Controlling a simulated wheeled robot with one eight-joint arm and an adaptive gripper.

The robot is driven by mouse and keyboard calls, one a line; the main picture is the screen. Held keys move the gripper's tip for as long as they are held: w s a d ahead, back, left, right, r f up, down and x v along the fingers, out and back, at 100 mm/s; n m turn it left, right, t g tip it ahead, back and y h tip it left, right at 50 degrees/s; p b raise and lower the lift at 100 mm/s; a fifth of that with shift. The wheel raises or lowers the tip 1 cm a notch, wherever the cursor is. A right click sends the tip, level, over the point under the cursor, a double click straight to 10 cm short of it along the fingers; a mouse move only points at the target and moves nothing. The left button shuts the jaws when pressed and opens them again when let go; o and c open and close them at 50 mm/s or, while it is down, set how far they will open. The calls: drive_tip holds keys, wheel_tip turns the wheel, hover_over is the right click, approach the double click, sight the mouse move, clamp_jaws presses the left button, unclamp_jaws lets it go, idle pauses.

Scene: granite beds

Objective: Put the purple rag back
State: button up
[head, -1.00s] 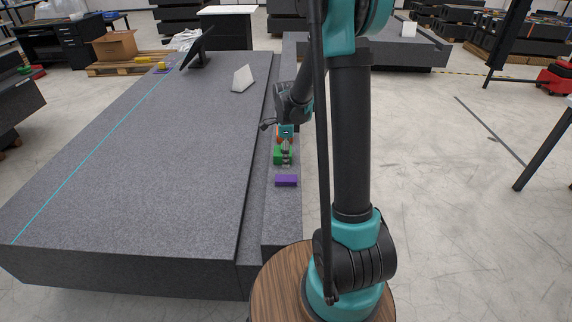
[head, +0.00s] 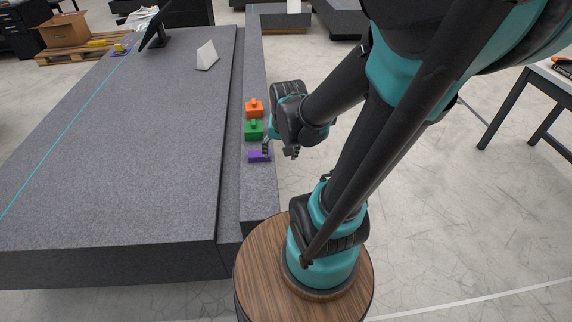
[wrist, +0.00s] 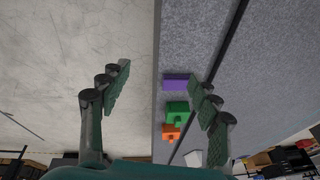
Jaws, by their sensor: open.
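The purple rag (head: 258,156) looks like a small folded block lying on the narrow ledge along the right side of the granite bed. It also shows in the wrist view (wrist: 176,82), right of the midline between the fingers. My gripper (head: 280,151) is open and empty at the ledge's right edge, with one finger overlapping the rag in the head view. In the wrist view my gripper (wrist: 160,87) has its fingers wide apart, the left one over floor and the right one over granite. I cannot tell whether any finger touches the rag.
A green block (head: 253,129) and an orange block (head: 254,109), both knobbed, stand on the ledge just behind the rag. The granite bed (head: 120,170) is mostly clear, with a white wedge (head: 207,55) and a dark screen (head: 157,30) farther back.

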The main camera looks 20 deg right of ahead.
drive_tip(key=s+n, duration=0.1)
drive_tip(key=s+f+n, duration=0.1)
drive_tip(key=s, duration=0.1)
drive_tip(key=s+n, duration=0.1)
drive_tip(key=n, duration=0.1)
drive_tip(key=shift+s+d+f+t, duration=0.2)
drive_tip(key=shift+d+t, duration=0.1)
drive_tip(key=shift+t, duration=0.1)
